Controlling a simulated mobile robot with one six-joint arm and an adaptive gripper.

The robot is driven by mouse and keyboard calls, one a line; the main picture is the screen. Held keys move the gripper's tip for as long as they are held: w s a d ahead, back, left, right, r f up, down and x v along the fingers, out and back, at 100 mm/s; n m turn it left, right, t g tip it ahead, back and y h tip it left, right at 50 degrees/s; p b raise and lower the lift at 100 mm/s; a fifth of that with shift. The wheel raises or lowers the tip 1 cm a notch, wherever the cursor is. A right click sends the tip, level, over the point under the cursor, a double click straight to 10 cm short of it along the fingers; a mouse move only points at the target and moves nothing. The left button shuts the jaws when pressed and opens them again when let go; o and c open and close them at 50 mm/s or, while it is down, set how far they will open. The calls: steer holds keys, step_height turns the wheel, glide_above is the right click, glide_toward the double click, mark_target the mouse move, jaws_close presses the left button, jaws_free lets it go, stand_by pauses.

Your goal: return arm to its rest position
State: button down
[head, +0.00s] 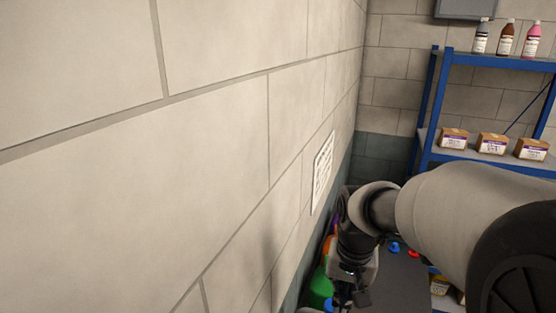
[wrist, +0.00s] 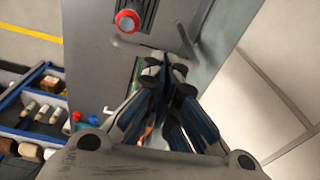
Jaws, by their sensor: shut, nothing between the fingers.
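My gripper (wrist: 167,72) is in the middle of the wrist view, its fingers drawn together with nothing between them. In the head view my gripper (head: 342,297) shows small and dark at the bottom, below my arm. My arm reaches in from the right side of the head view, close to the block wall. The fingers hide part of what lies behind them in the wrist view.
A pale block wall (head: 220,150) fills the left of the head view. A blue shelf (head: 427,105) with bottles and boxes stands at the right. Green (head: 320,287) and orange items lie beside my gripper. A red button (wrist: 127,20) sits on a grey panel.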

steer(key=s+f+n+t+b, duration=0.1)
steer(key=s+f+b, duration=0.6)
steer(key=s+b, duration=0.2)
steer(key=s+f+n+t+b, duration=0.2)
steer(key=s+f+b, duration=0.4)
steer(key=s+b, duration=0.3)
steer(key=shift+s+f, duration=0.35)
steer(key=shift+s, duration=0.15)
